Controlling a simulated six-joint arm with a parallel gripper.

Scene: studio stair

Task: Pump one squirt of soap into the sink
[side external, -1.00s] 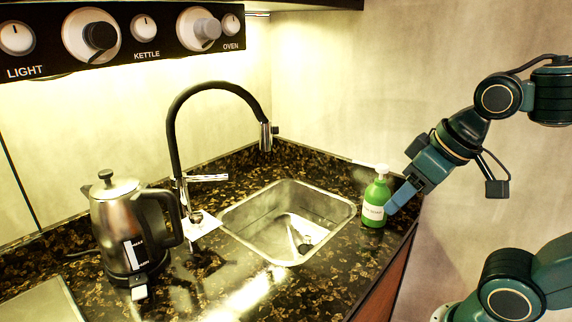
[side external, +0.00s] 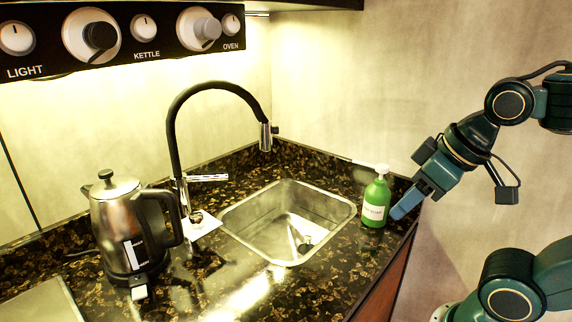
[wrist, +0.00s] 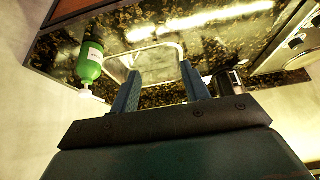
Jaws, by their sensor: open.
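The green soap bottle (side external: 375,202) with a white pump head stands upright on the dark counter at the sink's right edge. In the wrist view the soap bottle (wrist: 90,62) is at the left, outside my fingers. My gripper (side external: 398,212) is open and empty, just right of the bottle in the side view. In the wrist view my gripper (wrist: 162,88) shows both blue fingers spread apart. The sink (side external: 229,221) is a steel basin left of the bottle, partly hidden by my fingers in the wrist view (wrist: 150,52).
A black curved faucet (side external: 172,130) rises behind the sink. A steel kettle (side external: 112,225) stands on the left of the counter. Walls close off the back and right. Counter in front of the sink is clear.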

